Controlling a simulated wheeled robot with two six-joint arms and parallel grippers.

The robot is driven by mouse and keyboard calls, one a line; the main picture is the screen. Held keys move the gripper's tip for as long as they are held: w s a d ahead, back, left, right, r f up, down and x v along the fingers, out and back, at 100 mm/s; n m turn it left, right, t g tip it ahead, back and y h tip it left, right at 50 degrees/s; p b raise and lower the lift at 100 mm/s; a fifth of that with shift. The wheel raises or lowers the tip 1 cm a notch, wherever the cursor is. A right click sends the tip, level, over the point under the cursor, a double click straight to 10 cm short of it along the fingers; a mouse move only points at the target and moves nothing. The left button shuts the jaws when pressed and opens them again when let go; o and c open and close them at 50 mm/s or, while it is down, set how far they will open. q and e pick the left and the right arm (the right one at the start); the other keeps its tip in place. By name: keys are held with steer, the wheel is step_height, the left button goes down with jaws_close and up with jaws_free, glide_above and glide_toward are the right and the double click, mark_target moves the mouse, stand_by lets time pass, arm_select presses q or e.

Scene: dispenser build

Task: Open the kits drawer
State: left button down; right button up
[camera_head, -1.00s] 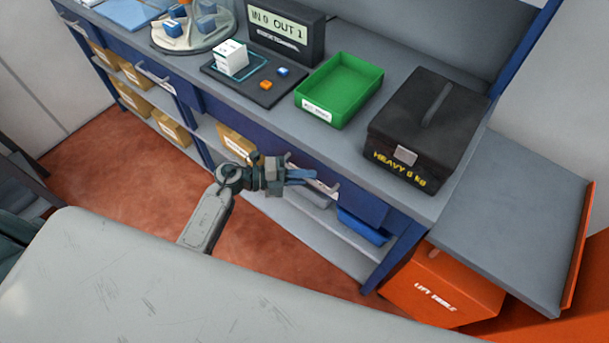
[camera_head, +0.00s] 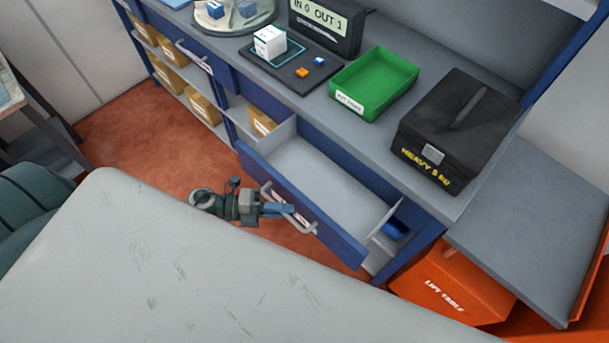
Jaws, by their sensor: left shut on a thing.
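The kits drawer (camera_head: 335,233) is a blue-fronted drawer under the bench, pulled well out; its grey inside (camera_head: 325,185) looks empty. Its pale bar handle (camera_head: 301,222) is on the front, with a white label partly hidden behind it. My left gripper (camera_head: 277,210) is shut on the handle near its left part, in front of the drawer. My right gripper is not in view.
The bench top (camera_head: 400,158) holds a green tray (camera_head: 374,82), a black heavy box (camera_head: 458,130), a mat with a white box (camera_head: 270,41) and a display (camera_head: 325,22). A pale grey surface (camera_head: 170,265) fills the foreground. An orange lift table (camera_head: 452,285) stands at the right.

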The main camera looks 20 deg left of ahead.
arm_select(q)
steer(key=s+a, duration=0.3)
steer(key=s, duration=0.5)
steer(key=c, duration=1.5)
jaws_free()
steer(key=b+v, duration=0.1)
steer(key=v, duration=0.9)
steer(key=shift+s+a, duration=0.25)
steer(key=shift+a, duration=0.05)
